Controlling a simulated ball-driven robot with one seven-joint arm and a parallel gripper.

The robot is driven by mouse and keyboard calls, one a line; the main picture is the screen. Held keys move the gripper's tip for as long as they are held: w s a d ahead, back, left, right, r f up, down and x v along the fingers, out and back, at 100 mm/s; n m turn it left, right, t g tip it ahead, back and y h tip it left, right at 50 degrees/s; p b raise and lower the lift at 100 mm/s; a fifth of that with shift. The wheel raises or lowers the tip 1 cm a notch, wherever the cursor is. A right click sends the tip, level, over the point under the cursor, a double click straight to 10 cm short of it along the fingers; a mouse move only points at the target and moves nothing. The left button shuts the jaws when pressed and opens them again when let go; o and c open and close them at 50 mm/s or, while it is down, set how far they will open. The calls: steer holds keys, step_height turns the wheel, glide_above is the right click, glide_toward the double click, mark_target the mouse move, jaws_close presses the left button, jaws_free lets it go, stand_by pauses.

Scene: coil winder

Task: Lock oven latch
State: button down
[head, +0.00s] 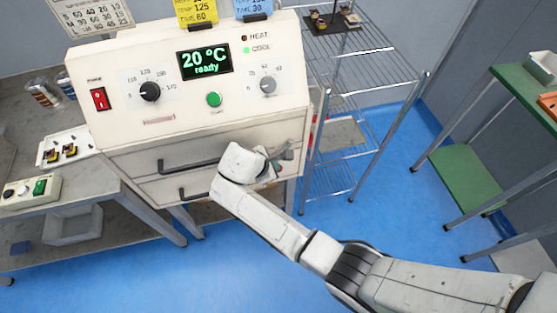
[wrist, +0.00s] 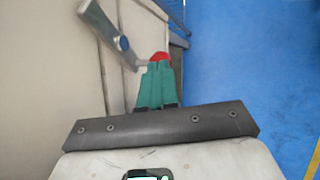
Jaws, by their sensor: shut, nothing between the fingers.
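The oven (head: 200,110) is a cream box with a front door bearing a dark bar handle (head: 190,163). The oven latch (wrist: 112,30) is a grey metal lever with a blue-grey pivot, on the door's right side; in the head view it shows only partly (head: 287,150) beside my wrist. In the wrist view the lever slants down right towards a red tip (wrist: 160,57). My gripper (wrist: 156,66) has green fingers, shut and empty, right at this red tip. Whether they touch it I cannot tell. In the head view my wrist mostly hides the fingers.
The oven display (head: 204,61) reads 20 °C, ready, and the green COOL lamp is lit. A wire rack (head: 365,110) stands just right of the oven. A side bench (head: 70,185) is at left, a green table (head: 530,90) at far right. Blue floor between is clear.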

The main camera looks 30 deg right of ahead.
steer(key=shift+d+f+n+g+h, duration=0.1)
steer(key=shift+f+n+g+h, duration=0.2)
steer(key=shift+f+h, duration=0.85)
steer(key=shift+s+d+f, duration=0.15)
steer(key=shift+s+f, duration=0.05)
steer(key=shift+f, duration=0.1)
steer(key=shift+r, duration=0.1)
